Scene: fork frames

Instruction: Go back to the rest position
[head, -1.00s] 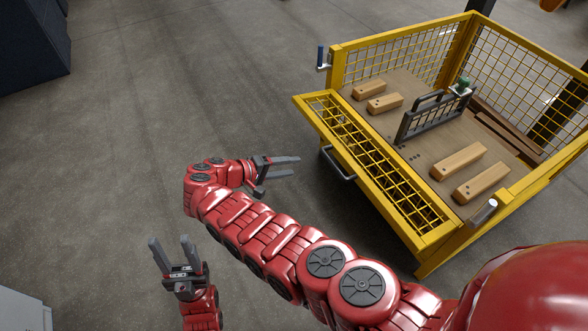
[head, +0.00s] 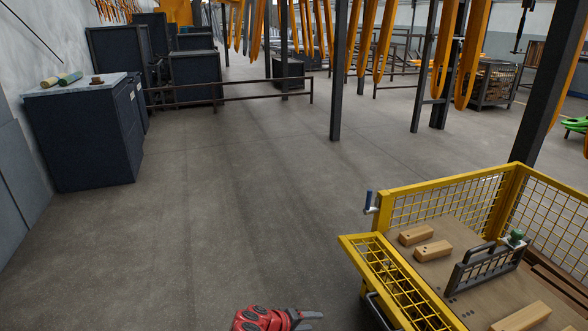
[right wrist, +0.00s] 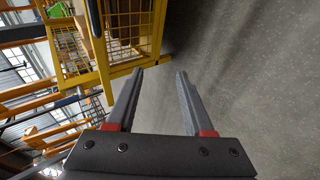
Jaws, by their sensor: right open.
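My right gripper (head: 306,318) shows at the bottom edge of the head view, at the end of a red arm segment, left of the yellow crate. In the right wrist view its two grey fingers (right wrist: 162,98) stand apart with nothing between them, over bare grey floor. The yellow mesh crate is beyond the fingers, to the left in that view, with a gap of floor beside it. My left gripper is outside both current views.
The yellow mesh crate (head: 440,196) at lower right holds wooden blocks (head: 434,250) and a dark grey rack (head: 486,266). A dark cabinet (head: 84,140) stands at left. Dark posts (head: 338,80) and low rails (head: 240,98) are farther back. The middle floor is open.

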